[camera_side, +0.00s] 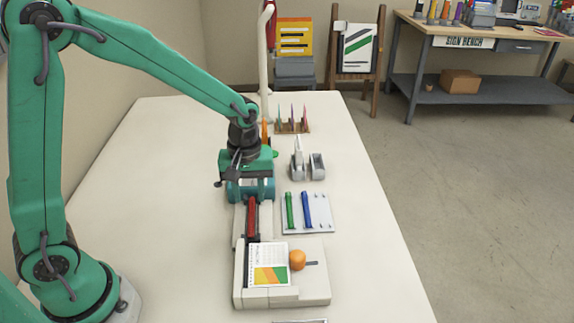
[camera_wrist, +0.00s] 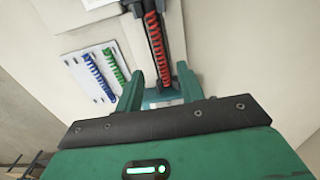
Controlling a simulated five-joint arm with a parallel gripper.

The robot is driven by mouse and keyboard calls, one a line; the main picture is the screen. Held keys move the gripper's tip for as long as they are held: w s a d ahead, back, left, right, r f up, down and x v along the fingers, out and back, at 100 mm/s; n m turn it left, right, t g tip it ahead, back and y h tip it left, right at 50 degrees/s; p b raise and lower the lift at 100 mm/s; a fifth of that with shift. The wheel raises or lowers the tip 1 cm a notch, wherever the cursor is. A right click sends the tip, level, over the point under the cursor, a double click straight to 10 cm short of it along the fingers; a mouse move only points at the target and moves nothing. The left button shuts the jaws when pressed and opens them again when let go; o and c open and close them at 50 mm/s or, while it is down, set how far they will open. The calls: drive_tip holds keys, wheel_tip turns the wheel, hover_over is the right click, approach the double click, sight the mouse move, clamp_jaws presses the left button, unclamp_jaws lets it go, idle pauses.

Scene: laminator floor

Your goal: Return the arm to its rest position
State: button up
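The red strip also shows beyond the fingertips in the wrist view (camera_wrist: 158,40). The fingertips are partly hidden in the side view. My arm reaches across from the left, bent at the elbow.
A white tray (camera_side: 318,226) with green and blue rolls lies right of the strip. A pale base (camera_side: 318,285) with a printed card (camera_side: 268,264) and an orange knob (camera_side: 297,260) is in front. A grey holder (camera_side: 317,166) and a small rack (camera_side: 293,128) stand behind. The table's left side is clear.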

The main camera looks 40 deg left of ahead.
drive_tip(key=shift+r, duration=1.1)
drive_tip(key=shift+r, duration=0.1)
drive_tip(key=s+a+r+m+t, duration=0.2)
drive_tip(key=s+r+m, duration=0.2)
drive_tip(key=s+r, duration=0.3)
drive_tip(key=s+a+r+m+t, duration=0.3)
drive_tip(key=s+r+m, duration=0.2)
drive_tip(key=s, duration=0.3)
drive_tip(key=shift+s+r+t, duration=0.3)
drive_tip(key=shift+s+r, duration=0.05)
drive_tip(key=shift+r, duration=0.5)
